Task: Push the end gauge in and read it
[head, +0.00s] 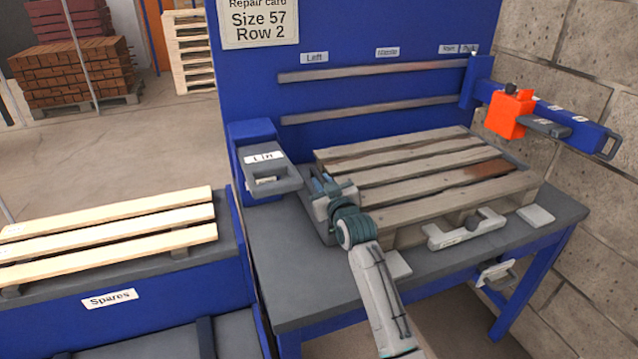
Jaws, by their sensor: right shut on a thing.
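A worn wooden pallet (415,178) lies on the grey bench top, with one reddish-brown patch on a board near its right end. My right gripper (322,190) is at the pallet's left end, its arm coming up from the bottom of the view. It is shut on a grey block (317,212) there, which looks like the end gauge. The gripper hides much of this block, and I cannot tell whether it touches the pallet. No reading on it can be made out. My left gripper is not in view.
A grey labelled unit (268,170) on a blue post stands just left of my gripper. An orange block (510,113) sits on a blue arm at the right. Light planks (110,228) lie on the spares stand.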

